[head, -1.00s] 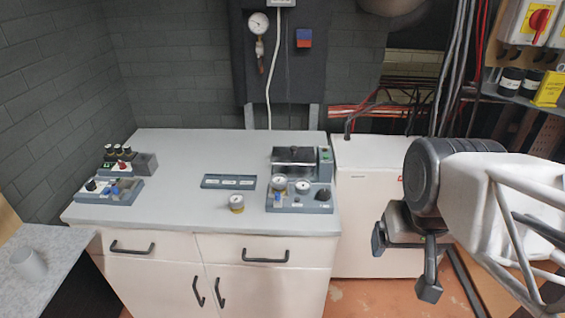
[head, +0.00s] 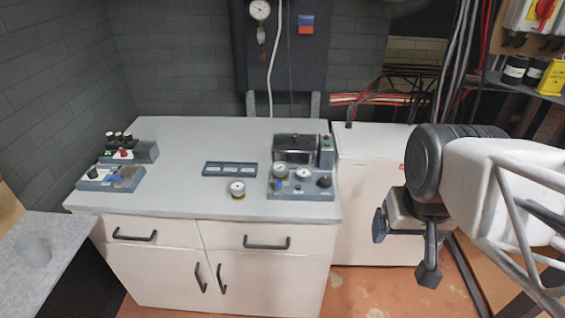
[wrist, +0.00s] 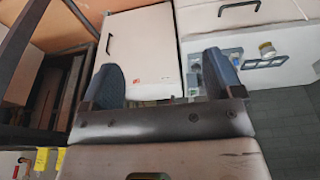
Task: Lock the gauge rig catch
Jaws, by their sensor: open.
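The gauge rig (head: 301,183) is a grey-blue unit with round gauges, a blue knob and a dark knob, at the right end of the grey-topped cabinet (head: 196,200) in the head view. A dark box with a shiny lid stands at its back. I cannot make out the catch at this size. My gripper (head: 404,248) is open and empty, right of the cabinet and apart from it, in front of a white appliance. In the wrist view the two blue-padded fingers (wrist: 163,80) are spread wide, and part of the rig shows behind the right finger.
A loose round gauge (head: 237,190) and a flat tray with small windows (head: 230,169) lie left of the rig. Two control units (head: 112,178) stand at the counter's left end. The white appliance (head: 369,190) adjoins the cabinet.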

